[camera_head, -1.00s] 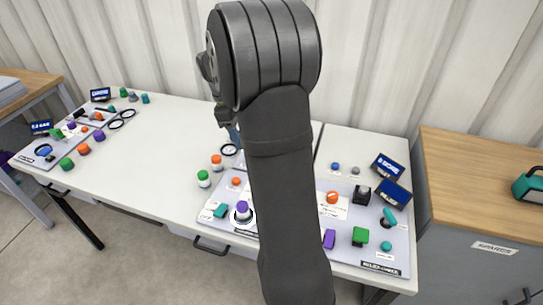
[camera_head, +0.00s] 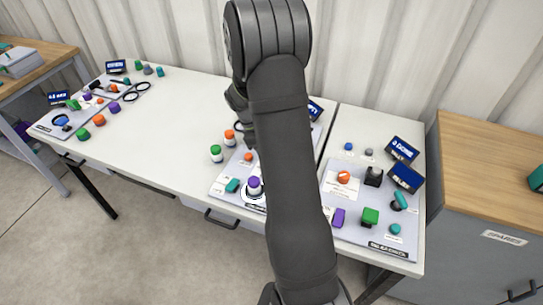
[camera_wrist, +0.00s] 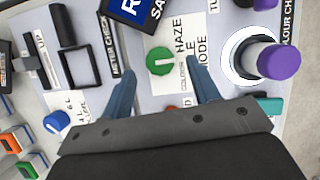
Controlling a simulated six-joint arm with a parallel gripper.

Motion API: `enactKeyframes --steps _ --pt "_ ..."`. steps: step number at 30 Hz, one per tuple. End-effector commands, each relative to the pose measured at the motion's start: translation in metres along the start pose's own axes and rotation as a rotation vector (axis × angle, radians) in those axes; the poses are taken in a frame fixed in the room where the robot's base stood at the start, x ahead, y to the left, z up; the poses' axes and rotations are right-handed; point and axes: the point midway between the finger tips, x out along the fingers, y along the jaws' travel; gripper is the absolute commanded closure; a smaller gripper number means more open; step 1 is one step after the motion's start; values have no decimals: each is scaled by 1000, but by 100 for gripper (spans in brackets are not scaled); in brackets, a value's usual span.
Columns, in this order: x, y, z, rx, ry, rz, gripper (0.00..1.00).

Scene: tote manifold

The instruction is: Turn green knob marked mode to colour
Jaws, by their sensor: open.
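The green knob (camera_wrist: 160,61) is in the upper middle of the wrist view, on a white label plate with the words HAZE, COLOUR and a partly covered MODE. A pale mark runs roughly crosswise on the knob. My gripper (camera_wrist: 161,77) is open, with one blue finger to the lower left of the knob and one to the lower right. The knob sits just beyond the fingertips, between their lines, and nothing is held. In the head view my arm hides this knob, and only part of my gripper shows.
A purple knob (camera_wrist: 278,61) with a white ring stands right of the label. A blue-screened display (camera_wrist: 135,8) is above the knob. A blue knob (camera_wrist: 57,121) and a black square frame (camera_wrist: 79,64) lie left. The head view shows an orange knob (camera_head: 343,177) on the right panel.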

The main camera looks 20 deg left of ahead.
Motion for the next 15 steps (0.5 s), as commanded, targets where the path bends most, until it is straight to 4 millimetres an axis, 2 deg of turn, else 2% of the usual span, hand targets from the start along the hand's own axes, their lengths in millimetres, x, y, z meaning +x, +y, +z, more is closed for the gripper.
enactKeyframes --steps 1,6,15 --pt "8 0 0 0 -1 -1 44" --pt "24 0 0 1 0 0 44" --pt "29 0 0 1 1 1 44"
